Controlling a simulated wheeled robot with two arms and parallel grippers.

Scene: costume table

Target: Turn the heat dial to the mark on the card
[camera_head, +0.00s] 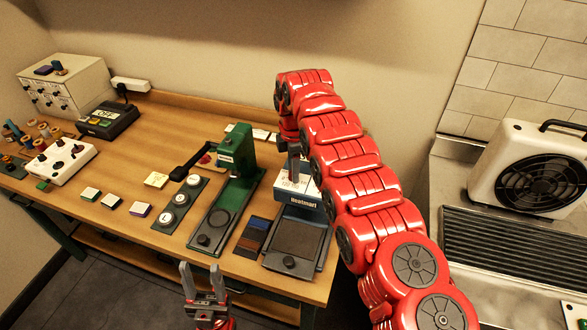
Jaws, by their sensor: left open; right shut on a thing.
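The blue-and-white Heatmart press (305,205) stands at the table's right end, with a dark plate (297,238) in front. My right gripper (293,170) comes down from my red arm onto the press's pale top face. Its fingers are shut there on what appears to be the heat dial, which is hidden by them. My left gripper (203,280) is open and empty, in front of the table's front edge. A small yellow card (156,180) lies mid-table; I cannot tell whether it bears the mark.
A green lever press (237,160) stands left of the Heatmart press. A strip with round dials (174,208), a white box with knobs (62,162) and a dark display unit (108,119) are further left. A fan unit (533,168) stands right.

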